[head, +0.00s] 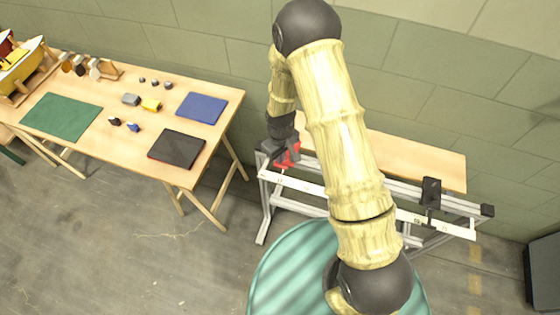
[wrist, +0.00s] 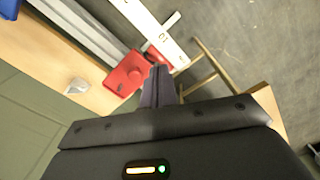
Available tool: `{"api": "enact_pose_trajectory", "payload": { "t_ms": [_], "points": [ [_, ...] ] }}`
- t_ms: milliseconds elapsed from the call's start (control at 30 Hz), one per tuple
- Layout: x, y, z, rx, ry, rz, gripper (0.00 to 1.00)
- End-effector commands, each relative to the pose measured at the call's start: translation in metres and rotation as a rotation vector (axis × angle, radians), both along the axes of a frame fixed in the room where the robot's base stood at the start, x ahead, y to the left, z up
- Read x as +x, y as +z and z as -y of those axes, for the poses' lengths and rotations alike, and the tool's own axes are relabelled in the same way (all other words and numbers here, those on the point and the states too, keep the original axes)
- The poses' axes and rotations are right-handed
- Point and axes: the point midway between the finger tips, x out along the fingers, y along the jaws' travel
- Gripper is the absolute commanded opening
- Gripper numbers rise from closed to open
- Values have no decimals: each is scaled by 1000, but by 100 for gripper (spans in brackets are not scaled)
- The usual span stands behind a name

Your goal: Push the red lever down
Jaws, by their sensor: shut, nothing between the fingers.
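The red lever (head: 288,155) shows as a red part at the left end of a metal rail frame in the head view, partly hidden by my gripper. In the wrist view a red block (wrist: 122,75) with a round spot lies just left of my fingers, and more red shows behind the fingertips. I cannot tell which red part is the handle. My gripper (wrist: 158,76) is shut and empty, its fingertips at or very close to the red part. Contact cannot be made out. In the head view my gripper (head: 282,140) is dark and partly hidden.
The rail frame (head: 455,203) carries a white marked scale (head: 285,180) and a black slider (head: 431,192). A wooden board (head: 415,160) lies behind it. A wooden table (head: 222,122) with mats and small parts stands left. A teal round surface (head: 275,285) is in front.

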Motion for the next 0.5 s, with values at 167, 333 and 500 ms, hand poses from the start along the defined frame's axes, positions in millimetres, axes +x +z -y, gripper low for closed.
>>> {"api": "enact_pose_trajectory", "payload": {
  "t_ms": [167,333,500],
  "points": [
    [0,15,0,1,0,1,0],
    [0,25,0,1,0,2,0],
    [0,36,0,1,0,1,0]
  ]
}}
